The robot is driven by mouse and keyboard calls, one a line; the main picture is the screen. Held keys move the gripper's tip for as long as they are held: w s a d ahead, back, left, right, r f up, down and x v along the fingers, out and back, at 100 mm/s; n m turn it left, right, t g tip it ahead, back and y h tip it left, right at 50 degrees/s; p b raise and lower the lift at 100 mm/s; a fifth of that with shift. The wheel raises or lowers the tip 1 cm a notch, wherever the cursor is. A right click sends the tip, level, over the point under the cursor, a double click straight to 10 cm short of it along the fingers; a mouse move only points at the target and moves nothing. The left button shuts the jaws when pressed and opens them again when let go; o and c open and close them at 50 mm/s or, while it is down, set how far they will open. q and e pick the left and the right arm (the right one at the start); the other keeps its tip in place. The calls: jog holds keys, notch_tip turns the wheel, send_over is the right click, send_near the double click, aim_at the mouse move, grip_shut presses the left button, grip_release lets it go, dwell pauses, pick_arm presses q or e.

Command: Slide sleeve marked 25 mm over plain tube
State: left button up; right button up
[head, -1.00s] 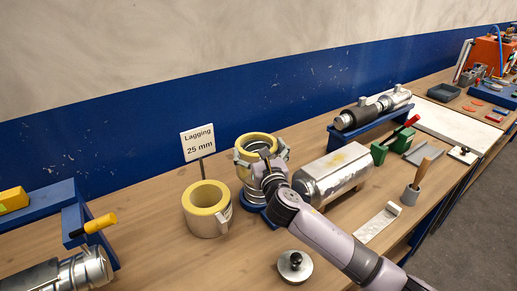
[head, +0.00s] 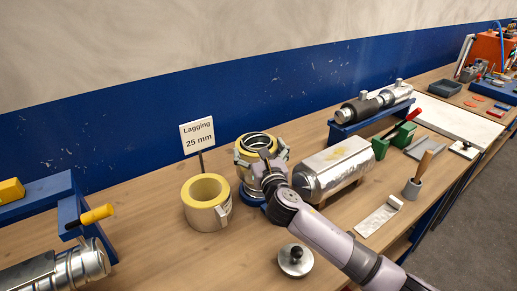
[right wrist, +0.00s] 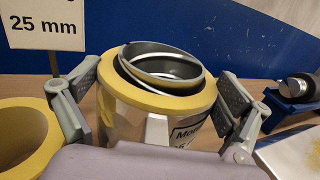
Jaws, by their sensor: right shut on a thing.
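My right gripper (head: 264,163) is shut on a sleeve (head: 243,170) with a thick yellow lining and a bright metal shell. In the right wrist view, its fingers (right wrist: 160,105) press both sides of the sleeve (right wrist: 200,100). The sleeve is around a grey tube (right wrist: 133,52), whose rim shows above the yellow top and looks slightly tilted in it. The sleeve's label is partly hidden and I cannot read its size. A blue base (head: 252,216) shows below. The sign reading "Lagging 25 mm" (head: 197,134) stands behind. My left gripper is out of view.
A second yellow-lined sleeve (head: 204,216) stands just left of the held one. A metal cylinder (head: 335,172) lies close on the right. A round knobbed lid (head: 296,262) lies in front. A clamped pipe with a yellow handle (head: 90,216) is at the left.

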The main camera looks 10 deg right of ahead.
notch_tip(320, 180, down, 7)
jog(key=b, duration=0.4)
jog(key=shift+b, duration=0.3)
dwell(1.6)
jog(key=o, duration=0.9)
jog(key=shift+r, duration=0.15)
jog(key=shift+c, duration=0.2)
jog(key=shift+s, duration=0.15)
jog(key=s, duration=1.1)
jog(key=shift+s+d, duration=0.25)
jog(key=shift+s, duration=0.15)
